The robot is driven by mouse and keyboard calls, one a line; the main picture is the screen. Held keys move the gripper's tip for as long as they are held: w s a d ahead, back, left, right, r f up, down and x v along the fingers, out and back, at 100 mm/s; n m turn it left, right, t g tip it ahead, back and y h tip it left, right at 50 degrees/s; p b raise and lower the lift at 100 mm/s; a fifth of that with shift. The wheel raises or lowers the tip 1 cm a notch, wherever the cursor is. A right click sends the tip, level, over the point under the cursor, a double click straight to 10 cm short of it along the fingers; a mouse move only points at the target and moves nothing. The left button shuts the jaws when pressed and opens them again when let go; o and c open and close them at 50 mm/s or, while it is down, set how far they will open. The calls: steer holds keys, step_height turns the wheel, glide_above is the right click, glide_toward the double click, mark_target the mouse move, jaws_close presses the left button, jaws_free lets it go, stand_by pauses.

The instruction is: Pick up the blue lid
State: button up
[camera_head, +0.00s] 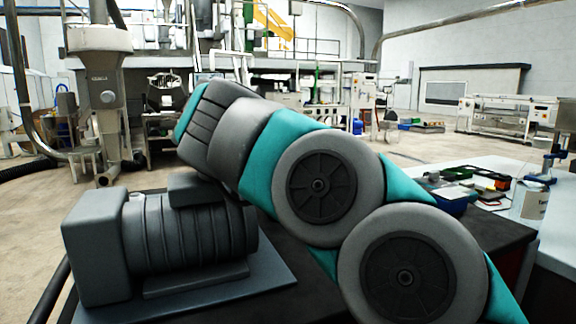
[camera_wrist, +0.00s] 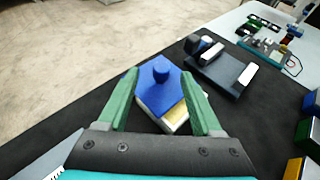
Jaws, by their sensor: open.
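The blue lid (camera_wrist: 155,88) is a flat blue plate with a round knob on top. In the wrist view it sits on a box with pale and yellowish sides (camera_wrist: 178,118), on the dark table top. My gripper (camera_wrist: 164,84) has green fingers spread apart, one on either side of the lid in the picture. Nothing is held between them. I cannot tell how high the fingers are above the lid. In the head view my arm hides the lid and the gripper.
A dark tray (camera_wrist: 222,75) with blue and silver parts lies just beyond the lid. Several colored blocks (camera_wrist: 308,135) stand at the right edge. A grey motor (camera_head: 165,240) sits left of my arm. A white table (camera_head: 545,222) is at the right.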

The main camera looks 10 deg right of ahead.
steer(key=shift+p+x, duration=0.4)
steer(key=shift+x, duration=1.95)
steer(key=shift+s+d, duration=0.1)
steer(key=shift+s, duration=0.05)
steer(key=shift+c, duration=0.4)
jaws_close()
